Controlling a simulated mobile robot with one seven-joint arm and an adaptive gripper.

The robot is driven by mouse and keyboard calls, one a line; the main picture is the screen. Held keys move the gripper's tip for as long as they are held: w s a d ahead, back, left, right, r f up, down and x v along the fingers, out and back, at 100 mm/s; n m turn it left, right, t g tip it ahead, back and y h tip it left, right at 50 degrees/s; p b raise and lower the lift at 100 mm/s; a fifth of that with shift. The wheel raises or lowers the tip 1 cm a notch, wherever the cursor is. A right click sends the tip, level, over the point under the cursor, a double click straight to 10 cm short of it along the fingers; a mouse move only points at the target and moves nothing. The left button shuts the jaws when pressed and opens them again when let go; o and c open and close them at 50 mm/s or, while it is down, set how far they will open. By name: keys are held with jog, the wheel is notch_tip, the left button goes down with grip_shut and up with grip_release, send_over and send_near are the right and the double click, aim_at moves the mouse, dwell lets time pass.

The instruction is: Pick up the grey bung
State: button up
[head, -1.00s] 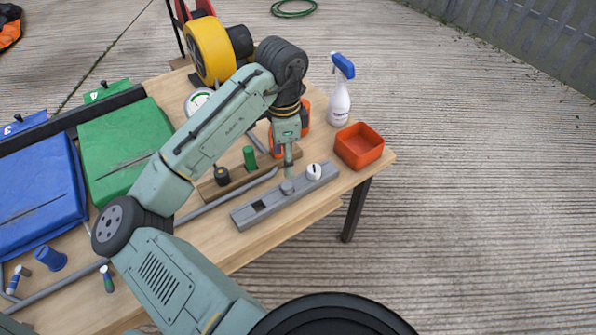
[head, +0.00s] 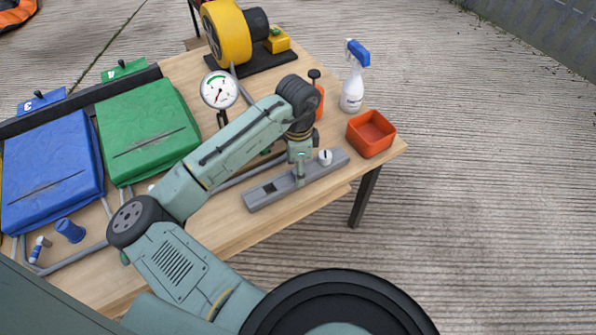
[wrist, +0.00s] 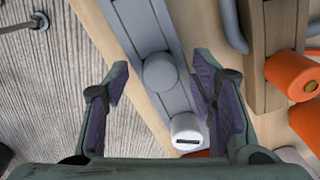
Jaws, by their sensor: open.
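The grey bung (wrist: 160,71) is a round-topped grey piece seated in a long grey rack (wrist: 128,22). In the wrist view it lies between the two open fingers of my gripper (wrist: 161,82), with a gap on each side. In the head view my gripper (head: 300,178) is down at the middle of the rack (head: 262,200) and hides the bung. A white cap with a dark slot (wrist: 187,133) sits in the same rack beside the bung, also between the fingers in the wrist view. It shows in the head view (head: 325,157) to the right of my gripper.
An orange-red bin (head: 371,134) stands at the table's right end. A white spray bottle (head: 353,85) with a blue head stands behind it. A wooden block with orange pieces (wrist: 290,75) lies close to the right finger in the wrist view. A gauge (head: 219,90) stands farther back.

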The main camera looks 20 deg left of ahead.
jog(key=shift+c, duration=0.2)
jog(key=c, duration=1)
jog(key=shift+r, duration=0.1)
